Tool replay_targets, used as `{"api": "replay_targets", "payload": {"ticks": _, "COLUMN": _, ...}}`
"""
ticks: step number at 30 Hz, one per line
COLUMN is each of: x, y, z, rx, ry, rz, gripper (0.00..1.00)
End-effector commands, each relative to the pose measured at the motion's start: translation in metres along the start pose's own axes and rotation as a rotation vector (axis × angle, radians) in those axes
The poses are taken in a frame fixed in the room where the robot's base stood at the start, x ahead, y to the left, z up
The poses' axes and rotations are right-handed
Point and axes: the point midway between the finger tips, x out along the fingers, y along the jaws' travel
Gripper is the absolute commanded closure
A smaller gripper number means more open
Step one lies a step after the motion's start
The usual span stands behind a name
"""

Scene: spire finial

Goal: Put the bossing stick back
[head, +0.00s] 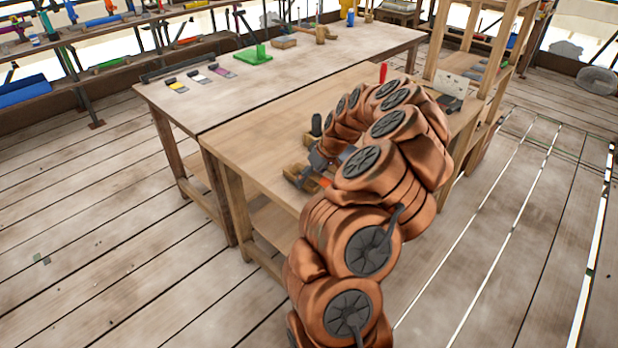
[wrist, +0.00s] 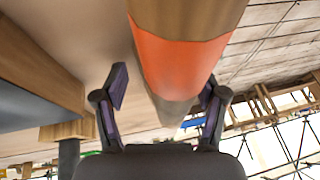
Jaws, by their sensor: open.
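A round wooden piece with an orange band (wrist: 180,62), which looks like the bossing stick, fills the top middle of the wrist view. Its lower part runs between the two fingers of my gripper (wrist: 165,95). The fingers stand apart on either side of it, and I cannot tell whether either touches it. In the head view my gripper (head: 318,165) is low over the front of the near wooden workbench (head: 255,118). A bit of orange (head: 325,182) shows beside it. My arm hides much of that part of the bench.
Wooden blocks (head: 297,172) lie by my gripper. A red upright thing (head: 383,73) stands farther back. A wooden frame (head: 478,60) rises at the right. The bench's left part is clear.

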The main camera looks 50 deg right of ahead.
Motion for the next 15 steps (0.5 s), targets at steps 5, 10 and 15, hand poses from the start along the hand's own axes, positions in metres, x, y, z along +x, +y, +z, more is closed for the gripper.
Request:
{"api": "replay_targets", "payload": {"ticks": 5, "x": -0.002, "y": -0.001, "z": -0.001, "rx": 0.000, "ry": 0.000, "rz": 0.000, "gripper": 0.29}}
{"api": "replay_targets", "payload": {"ticks": 10, "x": -0.015, "y": 0.000, "z": -0.001, "rx": -0.001, "ry": 0.002, "rz": 0.001, "gripper": 0.29}}
{"api": "replay_targets", "payload": {"ticks": 15, "x": -0.044, "y": 0.000, "z": -0.001, "rx": -0.001, "ry": 0.003, "rz": 0.001, "gripper": 0.29}}
